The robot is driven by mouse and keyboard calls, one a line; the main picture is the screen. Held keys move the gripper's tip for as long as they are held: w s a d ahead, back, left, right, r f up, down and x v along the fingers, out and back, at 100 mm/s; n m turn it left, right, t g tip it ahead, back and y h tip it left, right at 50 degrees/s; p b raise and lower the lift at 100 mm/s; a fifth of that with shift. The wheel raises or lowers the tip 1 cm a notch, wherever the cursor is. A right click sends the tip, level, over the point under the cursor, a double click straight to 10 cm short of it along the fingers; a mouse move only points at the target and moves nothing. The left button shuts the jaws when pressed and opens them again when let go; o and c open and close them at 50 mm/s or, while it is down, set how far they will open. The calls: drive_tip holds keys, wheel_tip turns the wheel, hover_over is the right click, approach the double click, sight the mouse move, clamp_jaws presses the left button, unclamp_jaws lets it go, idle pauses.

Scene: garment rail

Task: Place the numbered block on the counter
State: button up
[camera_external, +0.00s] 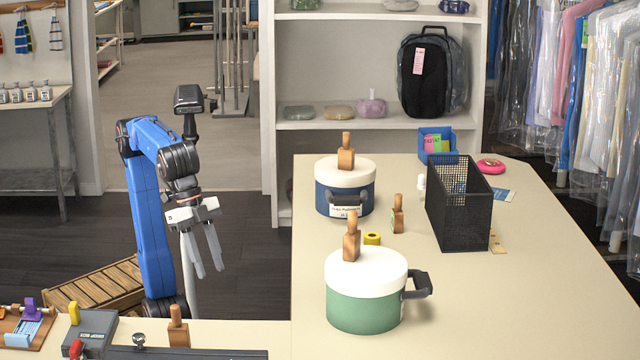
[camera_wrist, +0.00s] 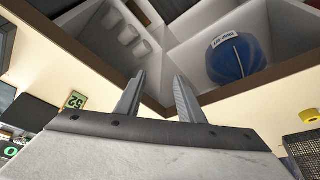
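My gripper (camera_external: 209,270) hangs open and empty in the external view, fingers pointing down, left of the long counter (camera_external: 470,300). Its two fingers also stand apart in the wrist view (camera_wrist: 159,80), with nothing between them. In the wrist view a small block with a green face numbered 52 (camera_wrist: 75,101) is on the counter at the left, apart from the fingers. Wooden knobbed blocks stand on the blue pot (camera_external: 345,158), on the green pot (camera_external: 351,248), on the counter between them (camera_external: 397,218) and at the lower left (camera_external: 178,332). Their numbers are not readable there.
A black mesh basket (camera_external: 465,215), a yellow tape roll (camera_external: 372,239) and a blue card box (camera_external: 436,145) are on the counter. Open compartments below the counter edge hold a blue rounded item (camera_wrist: 238,58). The counter's front right is clear.

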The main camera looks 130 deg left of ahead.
drive_tip(key=s+a+f, duration=0.5)
drive_tip(key=s+f, duration=0.4)
drive_tip(key=f, duration=0.2)
drive_tip(key=s+a+f, duration=0.6)
drive_tip(key=s+f, duration=0.3)
drive_tip(key=f, duration=0.3)
drive_tip(key=shift+s+f, duration=0.2)
drive_tip(key=shift+f, duration=0.1)
